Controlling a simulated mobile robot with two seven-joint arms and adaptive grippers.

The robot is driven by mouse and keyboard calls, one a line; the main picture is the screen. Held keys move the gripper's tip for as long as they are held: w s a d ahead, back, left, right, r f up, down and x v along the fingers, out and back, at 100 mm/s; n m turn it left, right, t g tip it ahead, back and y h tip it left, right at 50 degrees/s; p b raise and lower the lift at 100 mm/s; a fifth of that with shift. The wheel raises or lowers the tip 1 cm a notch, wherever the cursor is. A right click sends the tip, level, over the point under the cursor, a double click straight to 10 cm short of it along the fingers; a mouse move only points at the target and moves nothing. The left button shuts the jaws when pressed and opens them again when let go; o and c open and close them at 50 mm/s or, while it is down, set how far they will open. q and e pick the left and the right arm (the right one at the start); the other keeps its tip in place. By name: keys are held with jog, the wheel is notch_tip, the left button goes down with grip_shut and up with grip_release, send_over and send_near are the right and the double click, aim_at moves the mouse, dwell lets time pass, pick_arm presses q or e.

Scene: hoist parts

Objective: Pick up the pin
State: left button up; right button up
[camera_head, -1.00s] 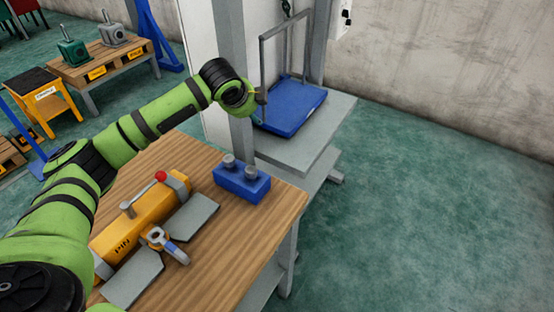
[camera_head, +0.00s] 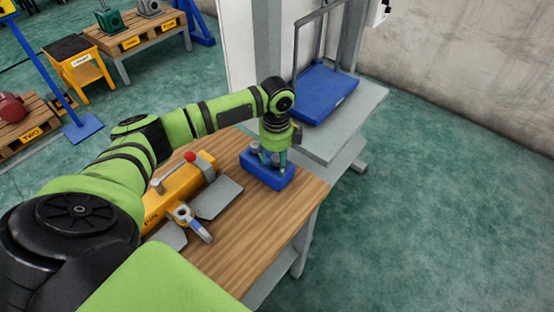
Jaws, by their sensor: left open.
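A blue block (camera_head: 268,177) sits on the wooden table near its far right corner. A grey pin (camera_head: 254,149) stands upright in its left part. A second pin, plain in the earlier view, is now mostly hidden by my gripper. My left gripper (camera_head: 273,160) points down over the block, its fingers around or just beside the right pin; I cannot tell which. It is open, and the fingertips are small and partly hidden. My right gripper is not in view.
A yellow part (camera_head: 180,187) with a red knob (camera_head: 190,156), a shackle (camera_head: 192,222) and grey plates (camera_head: 217,197) lie left of the block. A grey stand (camera_head: 340,135) with a blue tray (camera_head: 325,92) stands behind. The table's right front (camera_head: 255,232) is clear.

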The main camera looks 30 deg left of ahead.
pick_arm(q)
grip_shut()
